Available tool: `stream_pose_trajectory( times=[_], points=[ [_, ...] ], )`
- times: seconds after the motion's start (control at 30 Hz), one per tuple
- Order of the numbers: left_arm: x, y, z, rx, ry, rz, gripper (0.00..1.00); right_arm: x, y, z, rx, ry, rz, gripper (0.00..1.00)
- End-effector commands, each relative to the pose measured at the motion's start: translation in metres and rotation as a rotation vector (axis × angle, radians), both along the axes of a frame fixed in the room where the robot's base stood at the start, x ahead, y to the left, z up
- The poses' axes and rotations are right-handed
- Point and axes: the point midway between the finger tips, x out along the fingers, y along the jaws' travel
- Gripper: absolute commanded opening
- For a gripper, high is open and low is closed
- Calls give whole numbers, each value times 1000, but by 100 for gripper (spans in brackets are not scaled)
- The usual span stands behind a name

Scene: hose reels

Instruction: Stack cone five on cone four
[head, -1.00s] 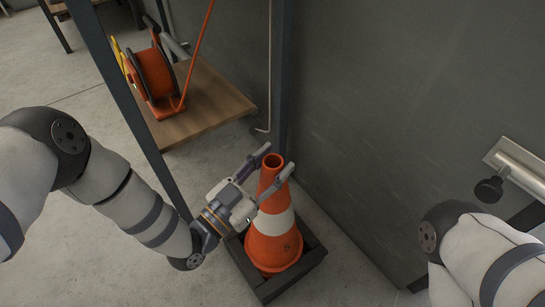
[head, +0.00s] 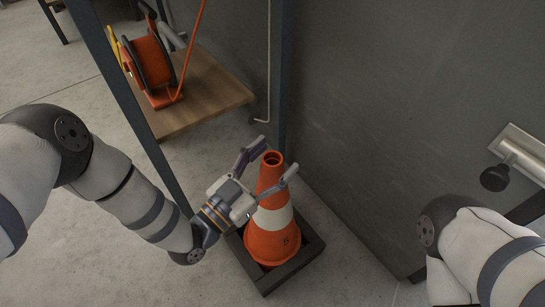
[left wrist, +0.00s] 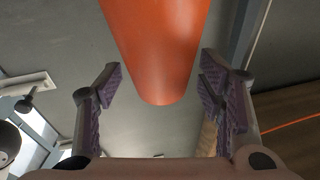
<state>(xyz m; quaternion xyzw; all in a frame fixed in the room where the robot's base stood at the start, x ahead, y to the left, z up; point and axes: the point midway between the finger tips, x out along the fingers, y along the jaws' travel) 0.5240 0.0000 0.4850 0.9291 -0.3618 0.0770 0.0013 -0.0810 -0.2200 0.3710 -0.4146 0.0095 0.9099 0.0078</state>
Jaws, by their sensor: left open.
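An orange cone (head: 266,244) with a white band stands upright inside a dark square frame on the floor. Its open top points up. I cannot tell whether it is a single cone or several nested, nor which number it has. My left gripper (head: 277,156) is open, with one finger on each side of the cone's upper part. In the left wrist view the orange cone (left wrist: 158,50) comes down between the spread fingers, with gaps on both sides. My right arm shows at the right, but its gripper is out of view.
The dark frame (head: 304,256) surrounds the cone's base. A grey wall (head: 400,120) stands close behind it, and a dark post rises nearby. An orange hose reel (head: 153,62) sits on a wooden shelf (head: 214,97) at the upper left. Floor is clear in front.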

Motion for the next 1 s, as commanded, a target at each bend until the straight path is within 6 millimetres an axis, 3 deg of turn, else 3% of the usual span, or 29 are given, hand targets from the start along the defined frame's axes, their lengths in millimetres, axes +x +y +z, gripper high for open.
stream_pose_trajectory(
  times=[0.13,0.5,0.67,1.0],
  points=[
    [-11,10,-3,1,1,-1,62,0,0,0,0,0,0,40],
    [-76,71,-15,-4,-2,1,62,0,0,0,0,0,0,40],
    [-86,80,-16,-4,-6,1,62,0,0,0,0,0,0,40],
    [-86,80,-16,-5,-7,1,62,0,0,0,0,0,0,40]
  ],
)
